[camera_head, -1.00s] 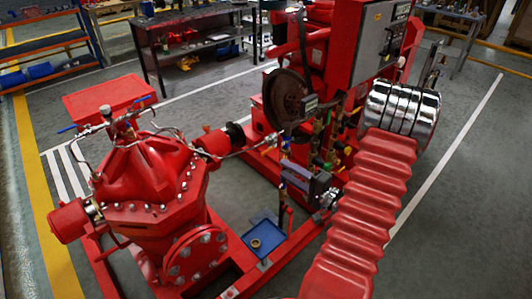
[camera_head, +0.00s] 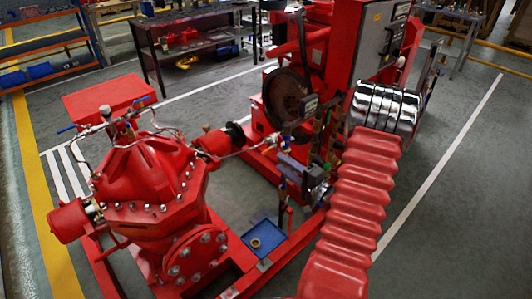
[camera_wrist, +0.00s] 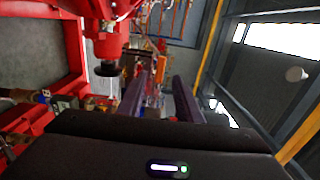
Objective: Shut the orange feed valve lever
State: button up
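My gripper (camera_wrist: 160,82) shows in the wrist view as two dark purple-grey fingers, standing apart with a gap between them. In the head view my gripper (camera_head: 284,160) is beside the engine's pipework, pointing left. A small orange part (camera_wrist: 160,68) shows beyond the fingertips in the wrist view, in the gap. It is too small and cluttered to tell whether it is the feed valve lever. I see nothing held between the fingers.
The red pump (camera_head: 150,185) stands on the left and the engine's flywheel (camera_head: 288,97) is behind my gripper. A grey control cabinet (camera_head: 385,42) rises at the back. A blue tray (camera_head: 263,238) lies on the floor inside the red frame. Open floor lies to the right.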

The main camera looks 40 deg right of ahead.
aim_at(267, 153)
jog(key=w, duration=0.9)
jog(key=shift+w+a, duration=0.1)
jog(key=shift+w, duration=0.05)
grip_shut()
jog(key=shift+f, duration=0.1)
dwell(0.4)
